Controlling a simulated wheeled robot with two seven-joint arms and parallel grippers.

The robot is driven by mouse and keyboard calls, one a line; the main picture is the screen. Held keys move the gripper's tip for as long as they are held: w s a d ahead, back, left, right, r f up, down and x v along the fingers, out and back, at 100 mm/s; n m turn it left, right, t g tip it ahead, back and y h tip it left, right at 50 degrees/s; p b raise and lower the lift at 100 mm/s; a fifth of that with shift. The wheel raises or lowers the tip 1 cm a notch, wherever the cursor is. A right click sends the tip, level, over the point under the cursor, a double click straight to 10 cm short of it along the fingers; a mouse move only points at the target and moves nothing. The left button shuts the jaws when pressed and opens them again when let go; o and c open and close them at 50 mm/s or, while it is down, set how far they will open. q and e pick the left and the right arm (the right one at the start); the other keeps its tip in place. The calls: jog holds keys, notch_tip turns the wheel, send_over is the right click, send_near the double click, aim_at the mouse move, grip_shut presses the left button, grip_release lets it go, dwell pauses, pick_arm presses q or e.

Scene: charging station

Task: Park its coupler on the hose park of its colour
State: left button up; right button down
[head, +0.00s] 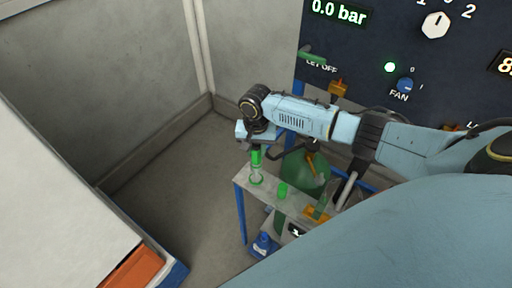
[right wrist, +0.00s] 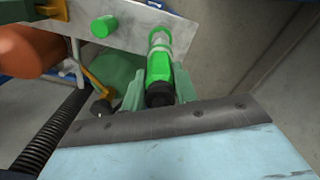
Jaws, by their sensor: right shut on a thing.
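My right gripper (head: 257,143) is shut on a green coupler (head: 257,157), held upright over the near left end of a grey shelf (head: 245,178). In the right wrist view, the fingers (right wrist: 159,90) stand either side of the bright green coupler (right wrist: 159,67), with a black part at its near end. At its far end is a pale, green-ringed piece (right wrist: 160,40), which also shows in the head view (head: 256,176); I cannot tell whether it is part of the coupler or the park. A short green peg (head: 282,190) stands on the shelf beside it. My left gripper is not in view.
A dark green rounded body (head: 305,172) and an orange handle lie just right of the gripper. A control panel (head: 400,50) with knobs stands behind the arm. A blue bottle (head: 262,246) is below the shelf.

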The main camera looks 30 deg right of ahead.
aim_at(256, 159)
dwell(0.7)
jog(key=shift+p, duration=0.55)
dwell(0.4)
jog(key=shift+p, duration=0.45)
jog(key=shift+p, duration=0.4)
dwell(0.3)
jog(key=shift+f+b, duration=1.6)
jog(key=shift+f, duration=1)
jog(key=c, duration=1)
grip_release()
jog(key=shift+r, duration=0.1)
